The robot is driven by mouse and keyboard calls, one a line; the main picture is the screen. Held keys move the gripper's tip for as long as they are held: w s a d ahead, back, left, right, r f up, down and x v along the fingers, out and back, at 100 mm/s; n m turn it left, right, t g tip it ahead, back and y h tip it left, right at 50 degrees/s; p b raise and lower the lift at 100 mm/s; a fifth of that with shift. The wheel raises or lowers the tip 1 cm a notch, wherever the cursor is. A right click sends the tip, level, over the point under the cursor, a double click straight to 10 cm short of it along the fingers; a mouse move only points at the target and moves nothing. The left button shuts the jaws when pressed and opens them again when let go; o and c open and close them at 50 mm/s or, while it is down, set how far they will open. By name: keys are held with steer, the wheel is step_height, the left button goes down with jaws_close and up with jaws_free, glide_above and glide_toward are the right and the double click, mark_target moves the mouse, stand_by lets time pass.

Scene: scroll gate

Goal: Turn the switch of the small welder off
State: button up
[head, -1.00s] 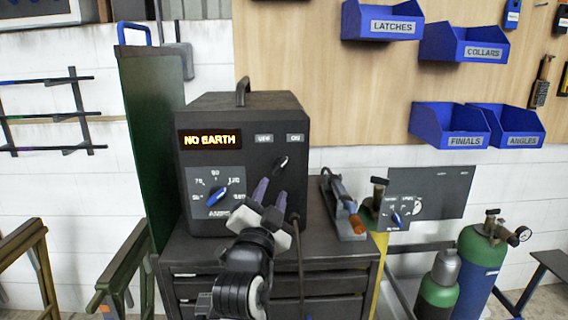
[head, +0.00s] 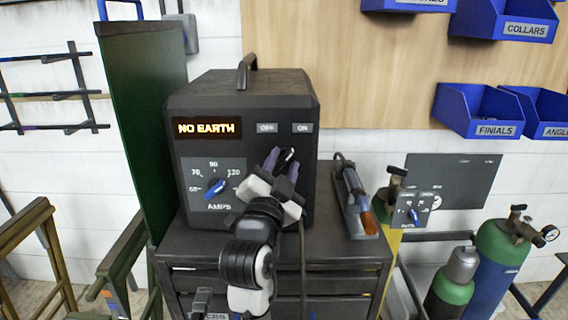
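The small welder (head: 240,98) is a dark box with a top handle, standing on a dark drawer cabinet. Its lit display (head: 207,127) reads NO EARTH. The switch (head: 289,154) is a small black knob with a pale mark, below the OFF label (head: 266,128) and the ON label (head: 302,128). The mark leans up and right, toward ON. My gripper (head: 282,160) is at the switch, its two purple fingers apart, one on each side of the knob in this view. Whether they touch it cannot be told. The fingers hide part of the knob.
A blue amps dial (head: 215,188) sits left of my gripper on the same panel. A torch with an orange end (head: 369,222) lies in a holder on the cabinet (head: 340,268), right of the welder. Gas cylinders (head: 490,262) stand at right; a green panel (head: 150,130) stands at left.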

jaws_close()
steer(key=shift+n, duration=0.5)
steer(key=n+t+y, duration=0.1)
steer(key=n+y, duration=0.1)
steer(key=n, duration=0.1)
steer(key=shift+d+f+n+b, duration=0.1)
steer(key=shift+d+n+b, duration=0.05)
steer(key=shift+n+b, duration=0.2)
steer(key=n+y, duration=0.1)
steer(key=n, duration=0.2)
steer(key=n+t+y, duration=0.1)
steer(key=n+y, duration=0.1)
steer(key=n, duration=0.2)
steer(key=shift+d+y, duration=0.2)
steer(key=shift+y, duration=0.1)
steer(key=n+y, duration=0.1)
steer(key=n, duration=0.2)
steer(key=n+y+b, duration=0.1)
steer(key=n+y, duration=0.1)
steer(key=n, duration=0.1)
steer(key=shift+d+g, duration=0.1)
steer(key=shift+g, duration=0.2)
steer(key=shift+n+g+y+b, duration=0.5)
steer(key=shift+n+y+b, duration=0.55)
steer(key=shift+n, duration=1.3)
steer(key=shift+n+y, duration=0.25)
steer(key=shift+n, duration=0.05)
